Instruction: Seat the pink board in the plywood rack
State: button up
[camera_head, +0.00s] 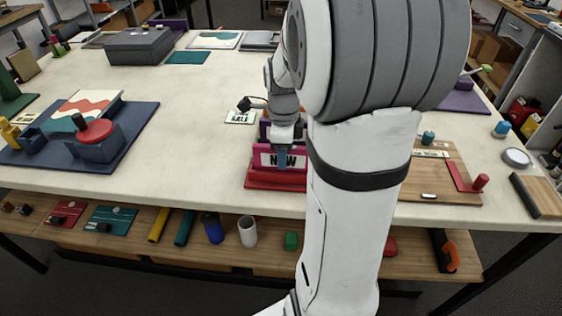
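The pink board (264,172) stands upright on a red base (262,185) near the front middle of the table and carries a white label reading "NOW". A purple board (264,130) shows just behind it. My gripper (283,158) points down at the pink board, with a bluish finger in front of its label. The other finger is hidden, so I cannot tell whether it is shut on the board. A flat plywood piece (450,188) with a label lies to the right of my arm. It may be the plywood rack, but my arm hides its left part.
A white card (240,117) lies behind the pink board. A red handled piece (465,178) rests on the plywood. The table's middle left is clear. A lower shelf (270,235) holds several small items.

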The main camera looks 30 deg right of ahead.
jog(key=shift+c, duration=0.3)
grip_shut()
dwell(0.3)
